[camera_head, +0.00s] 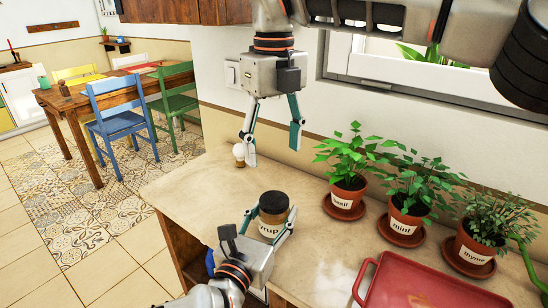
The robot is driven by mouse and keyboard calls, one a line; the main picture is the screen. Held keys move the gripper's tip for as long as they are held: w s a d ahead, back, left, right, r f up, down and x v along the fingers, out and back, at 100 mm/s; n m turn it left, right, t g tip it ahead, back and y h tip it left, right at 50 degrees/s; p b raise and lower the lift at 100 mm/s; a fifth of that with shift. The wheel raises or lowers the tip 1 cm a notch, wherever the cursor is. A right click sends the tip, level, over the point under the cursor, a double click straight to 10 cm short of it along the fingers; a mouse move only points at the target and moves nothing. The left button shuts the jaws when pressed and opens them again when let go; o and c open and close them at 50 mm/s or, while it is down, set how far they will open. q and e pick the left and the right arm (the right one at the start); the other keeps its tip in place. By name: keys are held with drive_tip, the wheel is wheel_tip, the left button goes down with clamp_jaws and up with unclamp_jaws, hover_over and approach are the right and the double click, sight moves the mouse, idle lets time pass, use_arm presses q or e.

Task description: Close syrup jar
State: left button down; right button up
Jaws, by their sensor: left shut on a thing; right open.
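The syrup jar (271,226) stands on the counter near its front left part, with a pale label reading "yrup". Its upper part is dark; I cannot tell whether that is a lid or the contents. My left gripper (270,219) is shut on the jar from the near side, one finger on each side. My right gripper (271,155) points down above and behind the jar, open and empty, its fingers apart. A small pale knob-like thing (239,152) stands at the counter's back left, beside the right gripper's left fingertip; whether they touch is unclear.
Potted basil (347,190), mint (405,218) and thyme (475,249) stand on saucers along the counter's back right. A red tray (430,288) lies at the front right. The counter (320,245) between jar and pots is clear. Its left edge drops to the floor.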

use_arm(q)
drive_tip(key=c, duration=1)
unclamp_jaws()
drive_tip(key=shift+o, duration=0.2)
drive_tip(key=v, duration=1.2)
